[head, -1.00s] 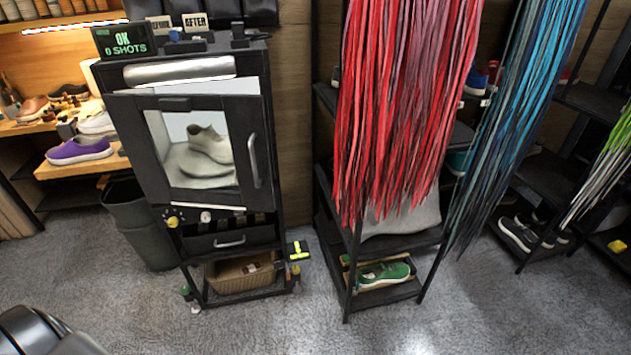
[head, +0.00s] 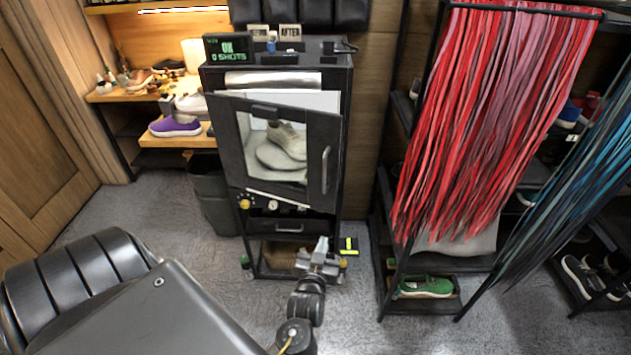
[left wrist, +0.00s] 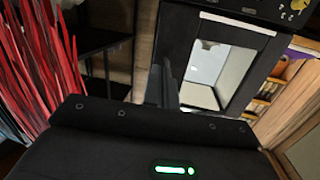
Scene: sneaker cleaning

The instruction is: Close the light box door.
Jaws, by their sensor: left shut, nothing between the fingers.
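The light box (head: 340,75) is a tall black cabinet at the middle of the head view. Its black-framed door (head: 228,140) stands ajar, with the bright white interior showing above its top edge. The door has a window and a vertical handle (head: 326,170) on its right side. A pale sneaker (head: 287,138) shows through the window. My left gripper (head: 322,248) is shut and empty, in front of the cabinet's lower part and below the door, apparently apart from it. In the left wrist view, its fingers (left wrist: 163,84) appear before the box's tilted door frame (left wrist: 178,40).
A drawer (head: 290,228) sits under the door. A dark bin (head: 212,195) stands left of the cabinet. Red laces (head: 480,120) hang from a rack at the right, above a green shoe (head: 426,287). The grey floor (head: 130,215) is open at the left.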

